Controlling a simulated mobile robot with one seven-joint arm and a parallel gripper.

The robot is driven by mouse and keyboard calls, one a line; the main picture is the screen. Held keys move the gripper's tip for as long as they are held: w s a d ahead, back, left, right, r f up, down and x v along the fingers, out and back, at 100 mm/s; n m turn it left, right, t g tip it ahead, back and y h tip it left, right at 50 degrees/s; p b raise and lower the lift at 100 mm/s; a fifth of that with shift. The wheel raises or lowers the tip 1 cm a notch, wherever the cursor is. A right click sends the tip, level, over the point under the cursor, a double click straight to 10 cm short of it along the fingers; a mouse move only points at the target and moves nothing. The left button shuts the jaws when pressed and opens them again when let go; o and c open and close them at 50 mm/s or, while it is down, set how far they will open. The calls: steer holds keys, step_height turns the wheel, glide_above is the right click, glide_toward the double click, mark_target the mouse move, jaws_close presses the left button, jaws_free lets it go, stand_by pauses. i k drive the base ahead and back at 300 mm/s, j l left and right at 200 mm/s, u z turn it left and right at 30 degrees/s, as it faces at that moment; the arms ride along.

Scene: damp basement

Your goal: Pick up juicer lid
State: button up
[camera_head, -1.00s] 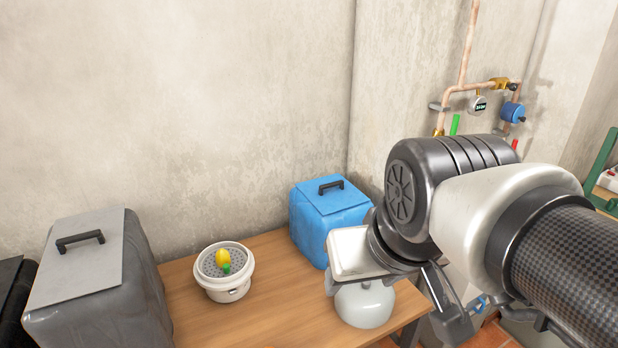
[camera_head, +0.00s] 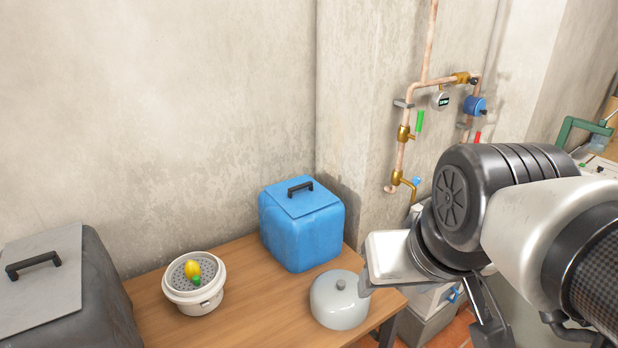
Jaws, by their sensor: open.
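A pale grey domed lid with a small knob on top, which looks like the juicer lid (camera_head: 340,301), sits on the right part of the wooden table, near its edge. A white round juicer base (camera_head: 194,296) with a perforated grey top stands to its left, with a small yellow and green item (camera_head: 193,269) on it. My gripper (camera_head: 425,305) is to the right of the lid. One finger is close to the lid's right side in the picture; I cannot tell whether it touches. The gripper is open, and nothing shows between its fingers.
A blue box with a black handle (camera_head: 302,228) stands behind the lid. A grey box with a handle (camera_head: 65,300) is at the left. The wooden table (camera_head: 250,310) is bare between juicer and lid. Copper pipes with valves (camera_head: 402,150) run along the wall.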

mark_target(335, 303)
steer(key=i+l+u, duration=0.35)
steer(key=l+u, duration=0.15)
steer(key=i+l+u, duration=0.1)
steer(key=l+u, duration=0.15)
steer(key=l, duration=0.25)
steer(key=l+u, duration=0.25)
steer(key=i+l, duration=0.05)
steer(key=l, duration=0.05)
